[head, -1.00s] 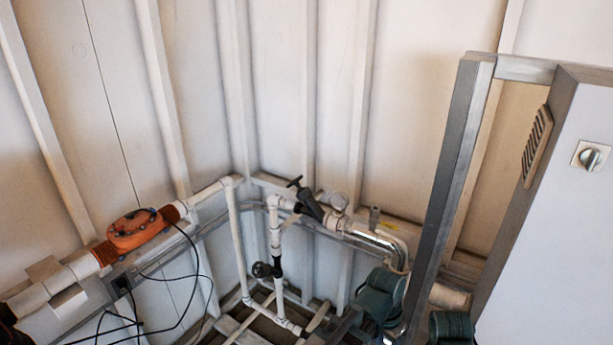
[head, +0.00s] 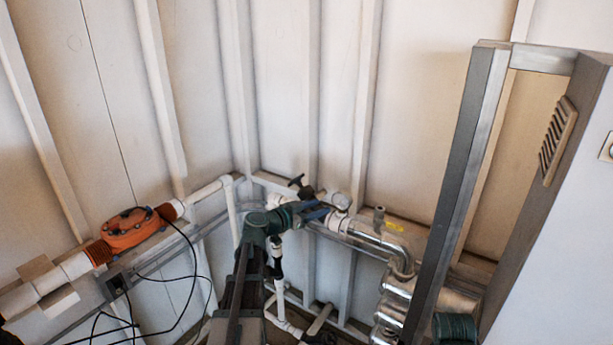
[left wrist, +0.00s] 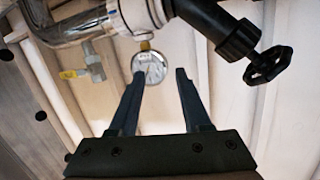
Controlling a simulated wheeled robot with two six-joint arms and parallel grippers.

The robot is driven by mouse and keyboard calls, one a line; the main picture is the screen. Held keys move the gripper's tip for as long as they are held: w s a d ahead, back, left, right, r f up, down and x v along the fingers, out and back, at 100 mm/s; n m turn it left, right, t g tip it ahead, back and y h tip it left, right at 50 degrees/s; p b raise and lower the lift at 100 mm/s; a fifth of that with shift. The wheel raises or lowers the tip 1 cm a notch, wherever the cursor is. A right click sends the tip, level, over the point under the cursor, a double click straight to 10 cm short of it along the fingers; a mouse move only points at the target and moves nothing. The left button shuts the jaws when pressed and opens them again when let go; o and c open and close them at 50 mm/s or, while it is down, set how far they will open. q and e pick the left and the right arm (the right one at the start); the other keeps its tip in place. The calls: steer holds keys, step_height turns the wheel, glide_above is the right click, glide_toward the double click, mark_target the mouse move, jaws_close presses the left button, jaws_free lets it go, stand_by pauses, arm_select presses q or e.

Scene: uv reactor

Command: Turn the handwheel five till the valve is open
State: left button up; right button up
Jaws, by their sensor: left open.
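A small black handwheel (head: 296,181) sits on an angled black valve on the pipe run near the corner. In the left wrist view, the handwheel (left wrist: 268,65) is at the right, at the end of the slanted black valve body (left wrist: 212,22). My left gripper (head: 318,213) reaches to the pipe run and hides part of the valve in the head view. In the left wrist view, its fingers (left wrist: 158,76) are open and empty, to the left of the handwheel and apart from it. My right gripper is not in view.
A round pressure gauge (left wrist: 149,66) shows beyond the left fingertips. A silver pipe (head: 380,242) with a small yellow-handled valve (left wrist: 75,73) runs beside it. A grey metal post (head: 455,190) and cabinet stand at the right. An orange pump-like unit (head: 128,229) and loose black cables are at the left.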

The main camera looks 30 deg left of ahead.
mark_target(302, 176)
arm_select(q)
steer(key=s+a+r+n+t+y, duration=0.1)
steer(key=a+r+n+t+y, duration=0.15)
steer(key=a, duration=0.95)
steer(key=shift+m+y, duration=0.45)
steer(key=w, duration=0.4)
steer(key=w+d, duration=0.1)
steer(key=w, duration=0.4)
steer(key=w+r, duration=0.1)
steer(key=w, duration=0.3)
steer(key=shift+w+d, duration=0.25)
steer(key=shift+d, duration=0.05)
jaws_close()
